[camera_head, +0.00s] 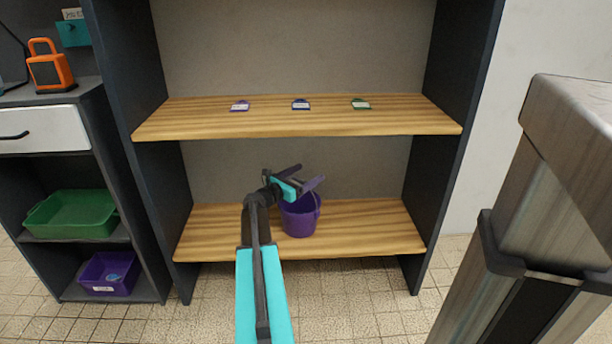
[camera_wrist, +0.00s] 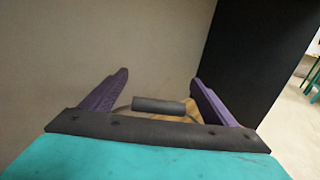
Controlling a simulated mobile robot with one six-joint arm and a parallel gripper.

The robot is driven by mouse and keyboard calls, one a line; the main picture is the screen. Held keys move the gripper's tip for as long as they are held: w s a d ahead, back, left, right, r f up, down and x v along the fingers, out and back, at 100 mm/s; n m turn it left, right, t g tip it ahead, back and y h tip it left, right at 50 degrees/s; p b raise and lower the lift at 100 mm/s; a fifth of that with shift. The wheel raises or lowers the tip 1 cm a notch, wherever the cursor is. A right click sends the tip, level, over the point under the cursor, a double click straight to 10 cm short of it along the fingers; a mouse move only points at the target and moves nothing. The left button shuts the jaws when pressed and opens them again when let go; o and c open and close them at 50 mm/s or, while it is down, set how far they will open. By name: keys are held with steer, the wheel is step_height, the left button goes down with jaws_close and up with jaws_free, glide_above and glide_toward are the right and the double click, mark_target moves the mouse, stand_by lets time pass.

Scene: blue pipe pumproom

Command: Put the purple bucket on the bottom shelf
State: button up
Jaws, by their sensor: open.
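The purple bucket (camera_head: 301,219) stands upright on the bottom shelf (camera_head: 370,230), near the middle of the board. My gripper (camera_head: 303,177) is just above the bucket's rim and hides part of it. In the wrist view my gripper (camera_wrist: 158,90) has its two fingers spread wide. A dark grey handle grip (camera_wrist: 158,105) on a thin wire shows between the fingers, apart from both of them. The bucket's body is hidden in the wrist view.
The upper shelf (camera_head: 290,122) overhangs the bottom one and carries small tags. Dark side panels bound the unit. A cabinet at left holds a green tray (camera_head: 72,214), a purple bin (camera_head: 108,273) and an orange padlock-shaped object (camera_head: 50,68). A metal column (camera_head: 530,190) stands at right.

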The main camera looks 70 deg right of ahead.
steer(key=shift+r, duration=0.15)
steer(key=p+v, duration=0.3)
steer(key=v, duration=0.9)
stand_by(0.6)
